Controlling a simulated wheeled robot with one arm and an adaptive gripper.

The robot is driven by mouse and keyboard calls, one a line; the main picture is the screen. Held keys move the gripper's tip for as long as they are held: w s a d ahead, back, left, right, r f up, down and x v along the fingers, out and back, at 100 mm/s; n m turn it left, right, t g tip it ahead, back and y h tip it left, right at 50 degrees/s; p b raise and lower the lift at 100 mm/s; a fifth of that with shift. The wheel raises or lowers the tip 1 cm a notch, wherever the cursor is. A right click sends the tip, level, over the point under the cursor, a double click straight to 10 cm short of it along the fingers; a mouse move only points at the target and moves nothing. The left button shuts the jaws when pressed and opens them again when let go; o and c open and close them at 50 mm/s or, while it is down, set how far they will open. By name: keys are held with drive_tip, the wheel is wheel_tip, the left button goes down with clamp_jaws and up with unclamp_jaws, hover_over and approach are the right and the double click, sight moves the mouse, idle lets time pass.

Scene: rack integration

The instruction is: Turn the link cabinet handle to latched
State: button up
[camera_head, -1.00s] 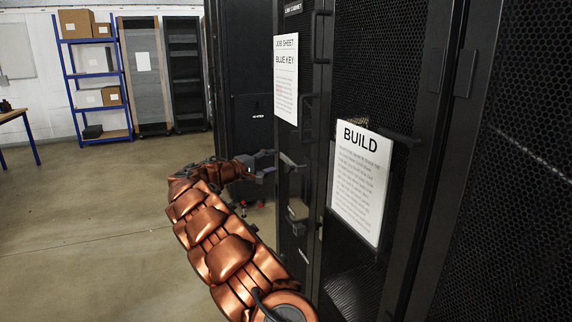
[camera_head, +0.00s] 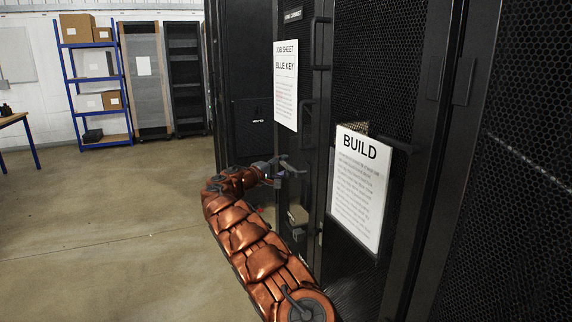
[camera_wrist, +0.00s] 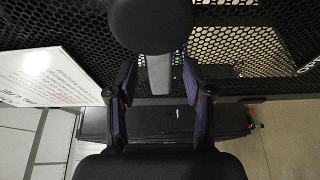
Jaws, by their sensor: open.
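The link cabinet (camera_head: 293,15) is a tall black cabinet with a name label at its top and a job sheet (camera_head: 286,85) on its front. My gripper (camera_head: 285,170) is at the cabinet front, below the job sheet. In the wrist view my gripper (camera_wrist: 158,105) is open, with one finger on each side. A grey bar (camera_wrist: 158,75) shows between the fingers, partly behind a dark round shape. It may be the cabinet handle; I cannot tell for sure, nor whether a finger touches it. The handle's turn position is not clear.
A black mesh rack door with a BUILD sheet (camera_head: 359,188) stands close on the right. A small tan box (camera_head: 298,214) sits below my gripper. Blue shelving (camera_head: 95,80) stands at the back left. The floor (camera_head: 100,220) on the left is clear.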

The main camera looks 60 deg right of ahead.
drive_tip(key=shift+s+d, duration=0.15)
drive_tip(key=shift+d, duration=0.7)
drive_tip(key=shift+c, duration=0.2)
clamp_jaws()
